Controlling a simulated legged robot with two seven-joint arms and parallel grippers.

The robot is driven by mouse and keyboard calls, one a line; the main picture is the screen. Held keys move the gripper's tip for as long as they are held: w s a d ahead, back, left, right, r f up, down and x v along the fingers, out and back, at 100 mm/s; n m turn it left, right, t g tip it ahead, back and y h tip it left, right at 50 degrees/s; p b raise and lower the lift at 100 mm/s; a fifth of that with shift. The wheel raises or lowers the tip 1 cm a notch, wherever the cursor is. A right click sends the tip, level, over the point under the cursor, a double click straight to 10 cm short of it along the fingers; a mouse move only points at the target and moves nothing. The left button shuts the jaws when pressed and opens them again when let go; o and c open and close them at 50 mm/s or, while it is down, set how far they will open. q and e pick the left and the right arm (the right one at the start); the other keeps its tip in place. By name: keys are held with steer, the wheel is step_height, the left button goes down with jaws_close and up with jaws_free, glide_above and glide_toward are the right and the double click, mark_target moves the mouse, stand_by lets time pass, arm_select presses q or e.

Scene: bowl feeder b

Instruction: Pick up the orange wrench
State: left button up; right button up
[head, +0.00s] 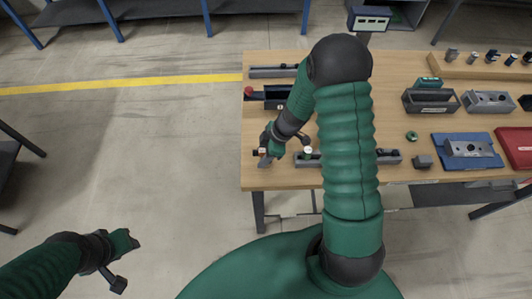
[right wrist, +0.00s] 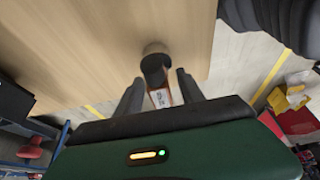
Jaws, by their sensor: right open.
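The orange wrench (right wrist: 160,97) shows in the right wrist view as a narrow orange part with a white label, below a dark round end, over the wooden table. Much of it is hidden by my gripper. In the head view only a small orange-pink patch (head: 262,152) shows at the table's left front edge. My right gripper (right wrist: 159,86) is open, with one finger on each side of the wrench. Contact cannot be made out. In the head view the right gripper (head: 266,154) is small and low at that edge. My left gripper (head: 131,241) hangs over the floor, away from the table; its jaw state is unclear.
The wooden table (head: 390,80) holds a grey rail (head: 390,158) right of my right gripper and a red knob (head: 248,91) behind it. A dark open box (head: 431,101), a blue plate (head: 480,137) and a red tray (head: 518,155) are farther right. Floor left of the table is clear.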

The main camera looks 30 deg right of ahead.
steer(key=shift+d, duration=0.1)
steer(key=c, duration=0.3)
jaws_close()
stand_by(0.9)
